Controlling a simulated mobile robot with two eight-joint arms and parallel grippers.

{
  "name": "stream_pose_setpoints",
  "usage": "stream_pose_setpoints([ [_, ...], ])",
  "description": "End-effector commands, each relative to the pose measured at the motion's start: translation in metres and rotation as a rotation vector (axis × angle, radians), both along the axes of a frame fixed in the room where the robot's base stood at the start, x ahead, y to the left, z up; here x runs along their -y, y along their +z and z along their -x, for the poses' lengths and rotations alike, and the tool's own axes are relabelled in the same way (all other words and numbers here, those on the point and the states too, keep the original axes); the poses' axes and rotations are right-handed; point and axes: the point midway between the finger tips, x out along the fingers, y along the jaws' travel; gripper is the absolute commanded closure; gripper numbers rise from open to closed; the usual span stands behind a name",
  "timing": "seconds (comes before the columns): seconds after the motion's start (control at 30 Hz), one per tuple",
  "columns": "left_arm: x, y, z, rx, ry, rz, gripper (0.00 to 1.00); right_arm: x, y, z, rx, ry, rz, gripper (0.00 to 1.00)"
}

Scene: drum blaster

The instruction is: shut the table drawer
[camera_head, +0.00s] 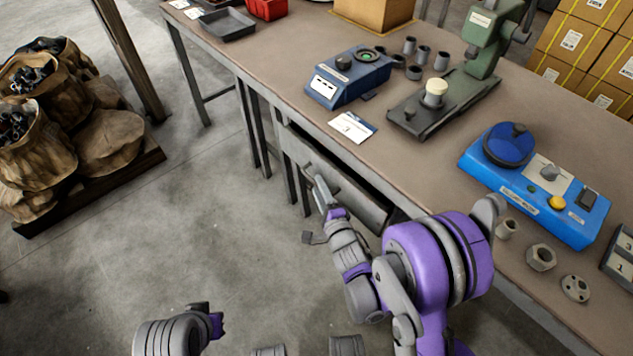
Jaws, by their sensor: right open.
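The table drawer (345,193) sits under the front edge of the long workbench (300,103). It is partly pulled out, with a dark gap showing between its front and the tabletop edge. A handle (321,168) stands off the left part of its front. My right gripper (312,213) is open and empty in front of the drawer, with one finger close to the handle; I cannot tell whether they touch.
On the tabletop are a blue device (347,75), a green press (460,75), a blue mixer (535,180) and a paper card (352,127). Sacks (45,135) stand on a pallet at the left. The floor left of the drawer is clear.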

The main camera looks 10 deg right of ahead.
Motion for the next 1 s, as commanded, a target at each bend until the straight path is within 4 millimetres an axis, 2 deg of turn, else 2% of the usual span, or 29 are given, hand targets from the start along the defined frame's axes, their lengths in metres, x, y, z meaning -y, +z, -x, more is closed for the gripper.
stream_pose_setpoints([
  [0.1,0.0,0.0,0.0,0.0,0.0,0.0,1.0,-0.003,-0.002,-0.015,0.0,0.0,0.001,0.55],
  [0.2,0.0,0.0,0.0,0.0,0.0,0.0,1.0,-0.004,-0.002,-0.021,0.0,0.0,0.0,0.55],
  [0.5,0.0,0.0,0.0,0.0,0.0,0.0,1.0,-0.005,-0.002,-0.024,0.0,0.0,0.001,0.55],
  [0.53,0.0,0.0,0.0,0.0,0.0,0.0,1.0,-0.005,-0.002,-0.024,0.0,0.0,0.001,0.57],
  [0.77,0.0,0.0,0.0,0.0,0.0,0.0,1.0,-0.005,-0.002,-0.024,0.0,-0.001,0.001,0.98],
  [1.0,0.0,0.0,0.0,0.0,0.0,0.0,1.0,-0.005,-0.002,-0.024,0.0,-0.001,0.001,1.0],
])
